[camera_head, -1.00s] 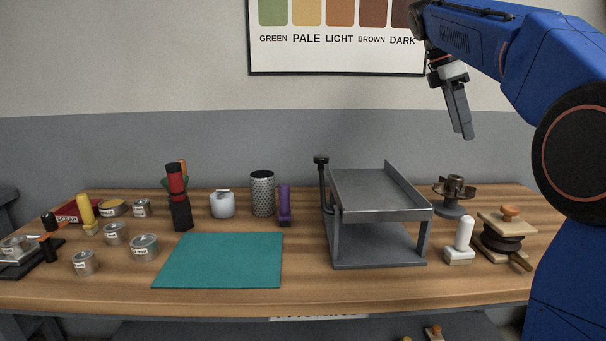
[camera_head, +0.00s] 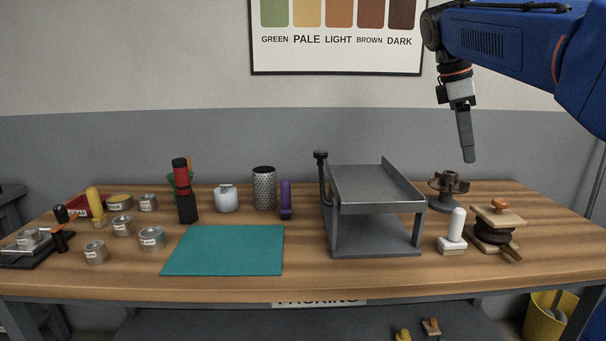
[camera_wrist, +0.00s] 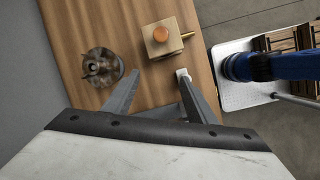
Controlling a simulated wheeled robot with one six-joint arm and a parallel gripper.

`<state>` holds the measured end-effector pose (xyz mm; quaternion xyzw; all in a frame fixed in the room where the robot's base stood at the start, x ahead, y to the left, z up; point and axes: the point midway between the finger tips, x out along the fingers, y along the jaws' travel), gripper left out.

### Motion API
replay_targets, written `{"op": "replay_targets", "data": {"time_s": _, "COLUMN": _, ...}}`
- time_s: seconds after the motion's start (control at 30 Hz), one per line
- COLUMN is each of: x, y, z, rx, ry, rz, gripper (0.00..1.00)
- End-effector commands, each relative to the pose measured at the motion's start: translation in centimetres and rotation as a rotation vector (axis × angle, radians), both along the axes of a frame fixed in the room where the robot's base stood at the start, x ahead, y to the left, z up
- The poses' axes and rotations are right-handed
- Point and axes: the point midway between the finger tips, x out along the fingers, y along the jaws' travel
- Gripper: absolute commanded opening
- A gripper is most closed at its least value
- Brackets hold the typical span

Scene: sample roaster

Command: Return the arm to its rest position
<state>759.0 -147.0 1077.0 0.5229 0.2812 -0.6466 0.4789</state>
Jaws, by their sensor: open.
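My blue arm reaches in from the upper right of the head view. My gripper (camera_head: 467,158) points down above the right end of the bench, over the dark metal burner-like piece (camera_head: 448,188). In the wrist view my gripper (camera_wrist: 158,92) has its two fingers spread apart with nothing held between them. The fingers are in the air, clear of the bench top.
The wooden bench (camera_head: 390,278) carries a grey metal stand (camera_head: 375,205), a white-handled tool (camera_head: 455,232) and a wooden press-like piece (camera_head: 498,222). A teal mat (camera_head: 225,250) and several tins lie left. A yellow bin (camera_head: 541,322) stands below right.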

Motion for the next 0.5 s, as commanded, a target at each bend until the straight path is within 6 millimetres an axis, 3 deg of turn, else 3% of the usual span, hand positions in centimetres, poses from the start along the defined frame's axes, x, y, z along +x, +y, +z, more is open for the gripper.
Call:
{"op": "replay_targets", "data": {"time_s": 0.27, "x": -6.2, "y": 1.5, "z": -4.9, "rx": 0.079, "ry": -0.156, "rz": -0.19, "gripper": 0.51}}
{"op": "replay_targets", "data": {"time_s": 0.5, "x": -11.9, "y": 3.2, "z": -10.8, "rx": 0.178, "ry": -0.288, "rz": -0.394, "gripper": 0.51}}
